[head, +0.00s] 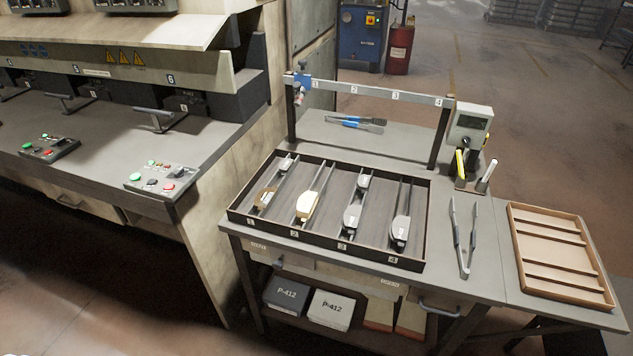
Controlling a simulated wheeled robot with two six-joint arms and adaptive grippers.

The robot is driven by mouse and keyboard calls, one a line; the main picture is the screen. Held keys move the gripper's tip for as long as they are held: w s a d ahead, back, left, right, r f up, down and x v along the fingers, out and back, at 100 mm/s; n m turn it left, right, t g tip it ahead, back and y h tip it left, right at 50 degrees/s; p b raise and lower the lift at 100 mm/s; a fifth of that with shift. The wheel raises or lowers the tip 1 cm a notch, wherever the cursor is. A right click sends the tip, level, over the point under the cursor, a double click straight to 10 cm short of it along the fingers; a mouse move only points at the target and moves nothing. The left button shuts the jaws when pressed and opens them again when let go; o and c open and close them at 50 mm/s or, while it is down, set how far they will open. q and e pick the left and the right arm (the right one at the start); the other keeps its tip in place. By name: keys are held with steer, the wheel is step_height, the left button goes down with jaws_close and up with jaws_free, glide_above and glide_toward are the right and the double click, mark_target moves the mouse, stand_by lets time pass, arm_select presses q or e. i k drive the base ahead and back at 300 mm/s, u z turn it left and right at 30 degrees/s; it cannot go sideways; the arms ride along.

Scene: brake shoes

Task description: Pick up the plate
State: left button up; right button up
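A dark tray (432,222) with lanes marked 1 to 4 sits on the grey workbench. Each lane holds a narrow rail with a brake-shoe-like part. The parts in lane 1 (267,198) and lane 2 (306,207) are tan or yellowish. The parts in lane 3 (352,217) and lane 4 (401,230) are grey. I cannot tell which thing is the plate. Neither of my grippers is in view.
Grey tongs (464,240) lie right of the tray, and an empty wooden tray (561,258) is farther right. A numbered rail (370,91) spans the bench's back, with a gauge box (470,122) at its right end. A machine console (160,179) stands left.

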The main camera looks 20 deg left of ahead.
mark_target(263, 198)
steer(key=u, duration=0.15)
steer(key=i, duration=1)
steer(key=u, duration=0.5)
